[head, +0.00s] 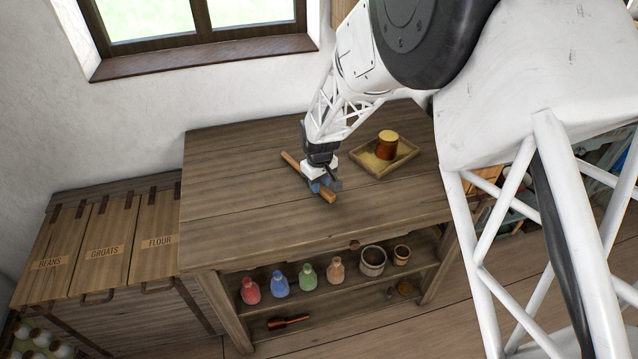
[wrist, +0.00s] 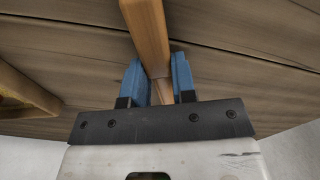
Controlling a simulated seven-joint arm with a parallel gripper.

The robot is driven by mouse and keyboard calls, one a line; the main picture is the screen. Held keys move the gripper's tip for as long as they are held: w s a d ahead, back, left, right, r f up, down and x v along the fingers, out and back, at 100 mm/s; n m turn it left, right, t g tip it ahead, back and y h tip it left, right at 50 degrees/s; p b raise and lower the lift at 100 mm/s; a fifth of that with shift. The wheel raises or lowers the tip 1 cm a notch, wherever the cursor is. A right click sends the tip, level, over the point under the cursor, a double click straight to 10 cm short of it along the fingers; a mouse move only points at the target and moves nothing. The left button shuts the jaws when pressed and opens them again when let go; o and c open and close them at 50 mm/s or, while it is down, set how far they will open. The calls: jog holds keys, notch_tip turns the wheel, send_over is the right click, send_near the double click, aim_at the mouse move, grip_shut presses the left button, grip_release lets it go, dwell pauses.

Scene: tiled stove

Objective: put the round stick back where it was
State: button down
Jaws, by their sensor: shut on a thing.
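The round stick (head: 292,163) is a plain brown wooden rod. In the head view it lies slantwise at the middle of the wooden table (head: 235,200), low at the tabletop; I cannot tell whether it touches the wood. My gripper (head: 322,184) is shut on it, nearer its front right end. In the wrist view the stick (wrist: 147,35) runs between the blue fingers of my gripper (wrist: 160,82), and its far part extends out of the top of the picture. The gripper hides a short part of the stick.
A wooden tray (head: 362,161) with a brown jar (head: 387,145) stands right of my gripper. Shelves below hold several colored bottles (head: 308,277) and pots (head: 372,261). Lidded bins (head: 105,245) stand left of the table. The table's left part is clear.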

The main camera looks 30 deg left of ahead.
jog(key=c, duration=0.9)
grip_release()
jog(key=shift+f, duration=0.1)
jog(key=shift+c, duration=0.2)
notch_tip(320, 180, up, 12)
jog(key=shift+d, duration=0.1)
dwell(0.4)
